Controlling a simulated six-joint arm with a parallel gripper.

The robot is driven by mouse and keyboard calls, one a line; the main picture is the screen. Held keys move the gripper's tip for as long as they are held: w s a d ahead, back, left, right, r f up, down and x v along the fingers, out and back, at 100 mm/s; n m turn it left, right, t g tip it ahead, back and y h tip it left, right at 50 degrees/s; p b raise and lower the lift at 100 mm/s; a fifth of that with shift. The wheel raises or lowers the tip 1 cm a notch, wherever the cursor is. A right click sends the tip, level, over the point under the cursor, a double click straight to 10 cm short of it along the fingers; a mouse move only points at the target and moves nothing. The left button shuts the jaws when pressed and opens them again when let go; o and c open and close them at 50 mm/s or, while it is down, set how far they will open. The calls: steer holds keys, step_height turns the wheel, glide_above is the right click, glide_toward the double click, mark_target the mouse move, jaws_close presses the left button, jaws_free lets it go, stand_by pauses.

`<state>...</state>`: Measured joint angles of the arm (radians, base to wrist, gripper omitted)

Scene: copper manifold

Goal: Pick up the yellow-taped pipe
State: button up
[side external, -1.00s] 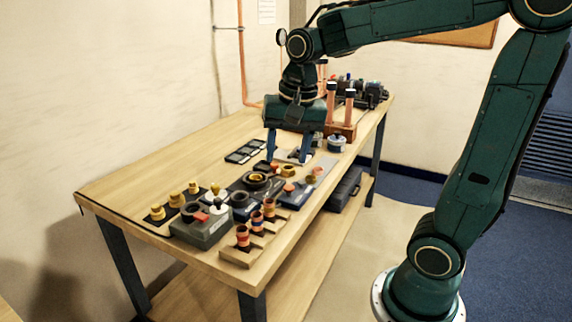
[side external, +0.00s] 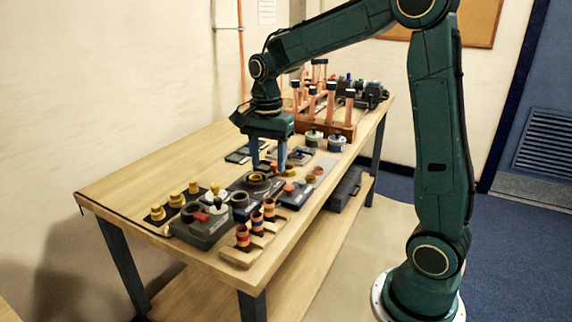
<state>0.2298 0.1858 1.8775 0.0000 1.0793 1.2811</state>
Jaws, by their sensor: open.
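Several upright copper pipes (side external: 331,104) with dark and pale ends stand in a brown wooden rack (side external: 345,133) at the back right of the bench. I cannot make out yellow tape on any of them at this size. My gripper (side external: 268,163) points down with its two blue fingers apart and nothing visible between them. It is over the middle of the bench, above or just behind a dark fixture with a round ring (side external: 257,179), and left of and nearer than the pipe rack. Whether the fingertips touch anything is unclear.
Short banded copper pieces (side external: 256,221) stand in a wooden block at the front edge. Yellow brass fittings (side external: 176,199) stand on a dark mat at left. A grey box (side external: 203,230) is between them. Round tins (side external: 336,143) sit before the rack. The bench's left rear is bare.

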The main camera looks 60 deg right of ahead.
mark_target(269, 201)
steer(key=shift+f, duration=3.9)
steer(key=shift+f, duration=0.1)
steer(key=shift+w+f, duration=0.1)
steer(key=shift+f, duration=2.4)
steer(key=shift+c, duration=0.2)
steer(key=c, duration=1)
